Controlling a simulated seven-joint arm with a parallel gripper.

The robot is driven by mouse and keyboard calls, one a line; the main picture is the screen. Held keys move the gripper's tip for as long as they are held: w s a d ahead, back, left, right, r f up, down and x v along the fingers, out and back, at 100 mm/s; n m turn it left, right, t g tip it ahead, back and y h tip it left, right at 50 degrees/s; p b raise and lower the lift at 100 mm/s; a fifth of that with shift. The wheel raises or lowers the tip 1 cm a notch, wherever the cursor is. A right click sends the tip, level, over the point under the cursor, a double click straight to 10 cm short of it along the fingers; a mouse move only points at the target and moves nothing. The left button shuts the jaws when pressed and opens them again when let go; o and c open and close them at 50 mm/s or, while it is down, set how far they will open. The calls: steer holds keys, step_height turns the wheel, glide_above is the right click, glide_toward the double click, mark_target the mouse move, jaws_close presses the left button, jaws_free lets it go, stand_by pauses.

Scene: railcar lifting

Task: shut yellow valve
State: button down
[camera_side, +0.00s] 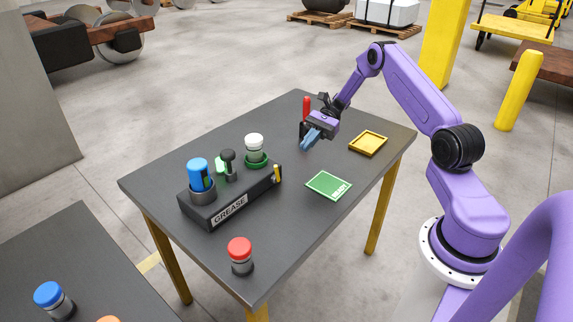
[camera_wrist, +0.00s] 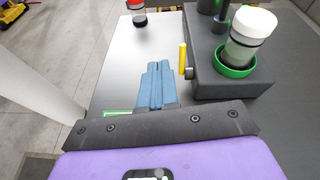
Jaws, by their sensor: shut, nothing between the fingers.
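The yellow valve (camera_side: 277,173) is a small yellow lever on the right end of the dark block marked GREASE (camera_side: 228,208). In the wrist view the yellow lever (camera_wrist: 183,58) stands upright beside a small grey stub on the block's end face. My gripper (camera_side: 308,141) has blue fingers, shut with nothing between them, above the table and beyond the block's right end. In the wrist view the shut fingers (camera_wrist: 158,70) appear just left of the lever, with a small gap between them in the picture.
The block holds a blue-capped bottle (camera_side: 198,174), a dark knob (camera_side: 228,160) and a white-capped bottle (camera_side: 254,147) in a green ring. A red-handled object (camera_side: 306,107) stands behind my gripper. A green card (camera_side: 328,186), yellow tray (camera_side: 368,144) and red-capped bottle (camera_side: 240,254) are on the table.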

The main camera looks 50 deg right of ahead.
mark_target(277, 174)
steer(key=d+f+m+t+y, duration=0.1)
steer(key=d+f+m+t, duration=0.1)
steer(key=d, duration=0.5)
steer(key=shift+f+m+t, duration=0.4)
steer(key=shift+m+t, duration=0.4)
steer(key=shift+t, duration=0.1)
steer(key=shift+a, duration=0.1)
steer(key=x, duration=1.4)
steer(key=shift+s+r, duration=0.15)
